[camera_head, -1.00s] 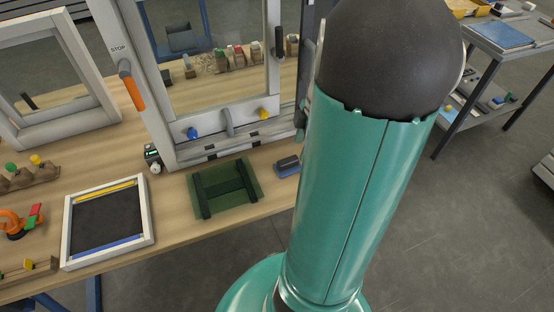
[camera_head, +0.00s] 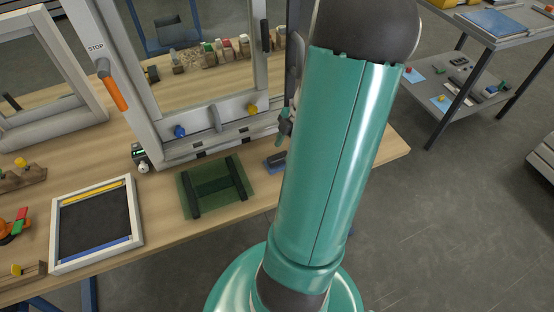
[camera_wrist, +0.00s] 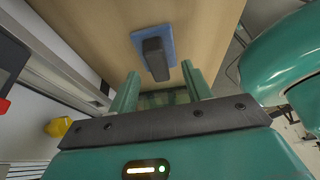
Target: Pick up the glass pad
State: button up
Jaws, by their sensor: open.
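A blue pad with a dark block-shaped handle, which I take for the glass pad (camera_head: 275,162), lies on the wooden table beside a green mat, just left of my arm. It also shows in the wrist view (camera_wrist: 154,52), top centre, handle facing me. My gripper (camera_wrist: 161,80) has two green fingers, spread apart and empty. In the wrist view the pad appears beyond the fingertips, with its handle roughly in line with the gap. In the head view my arm hides most of the gripper; a green and black part of it shows at the arm's left edge.
The green mat (camera_head: 188,193) has dark bars on it. A white-framed tray (camera_head: 140,228) lies further left. A pale window frame (camera_head: 150,128) with blue and yellow knobs stands behind the pad. A grey shelf cart (camera_head: 500,45) stands at the right.

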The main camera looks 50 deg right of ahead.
aim_at(279, 155)
jog(key=shift+x, duration=1.85)
jog(key=shift+w, duration=0.2)
jog(key=shift+c, duration=0.4)
jog(key=c, duration=1)
jog(key=shift+r, duration=0.2)
jog(key=shift+r, duration=0.2)
notch_tip(279, 155, up, 2)
jog(key=shift+r, duration=0.1)
jog(key=s+a+r, duration=0.9)
jog(key=a+r, duration=0.1)
jog(key=shift+s, duration=0.35)
